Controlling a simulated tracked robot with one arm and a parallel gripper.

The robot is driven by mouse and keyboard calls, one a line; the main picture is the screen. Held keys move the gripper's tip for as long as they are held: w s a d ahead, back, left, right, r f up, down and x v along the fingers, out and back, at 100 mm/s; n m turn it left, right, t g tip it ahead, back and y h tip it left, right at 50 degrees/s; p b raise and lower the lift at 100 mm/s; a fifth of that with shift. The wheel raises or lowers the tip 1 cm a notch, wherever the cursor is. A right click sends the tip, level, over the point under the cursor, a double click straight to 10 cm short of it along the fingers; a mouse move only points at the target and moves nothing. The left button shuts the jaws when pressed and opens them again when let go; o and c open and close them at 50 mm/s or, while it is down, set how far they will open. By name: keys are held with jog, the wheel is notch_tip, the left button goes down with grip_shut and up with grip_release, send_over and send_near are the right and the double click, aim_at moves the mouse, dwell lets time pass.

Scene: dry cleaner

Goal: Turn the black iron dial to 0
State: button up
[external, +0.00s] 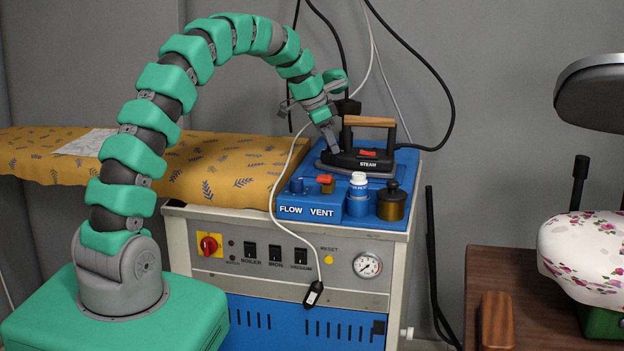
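A steam iron (365,158) with a black body, a wooden handle and a red button marked STEAM rests on the blue top of the ironing unit. My gripper (331,144) reaches down from the upper left to the left end of the iron, close to or touching its body. The black dial cannot be made out; the gripper may cover it. Its setting cannot be read. The fingers are small and seen from the side, so their opening is unclear.
The ironing unit (275,280) carries a FLOW/VENT box (308,203), a white-capped blue bottle and a brass valve beside the iron. A board with a yellow patterned cover (215,150) is at left. Cables hang behind the iron. A brown table (540,290) stands at right.

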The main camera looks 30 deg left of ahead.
jog(key=m, duration=0.1)
jog(key=m+g, duration=0.1)
jog(key=shift+w+a+m, duration=0.1)
jog(key=shift+w+m, duration=0.1)
jog(key=shift+m, duration=0.2)
jog(key=m, duration=0.2)
jog(key=m+g+p, duration=0.1)
jog(key=shift+w+m+g+h, duration=0.15)
jog(key=shift+m+g+h, duration=0.15)
jog(key=shift+m, duration=0.1)
jog(key=shift+r+m, duration=0.25)
jog(key=shift+m, duration=0.05)
jog(key=a+r+n+t+b, duration=0.1)
jog(key=a+r+n+t, duration=0.1)
jog(key=a+r, duration=0.3)
jog(key=s+a+r+n+t+b, duration=0.1)
jog(key=a+r+n, duration=0.3)
jog(key=r, duration=1)
jog(key=s+a+r+n+t+y+b, duration=0.1)
jog(key=a+r+n+t, duration=0.2)
jog(key=r, duration=0.6)
jog(key=shift+s+a+r+t, duration=0.25)
jog(key=shift+a+r+t, duration=0.15)
jog(key=shift+a, duration=0.9)
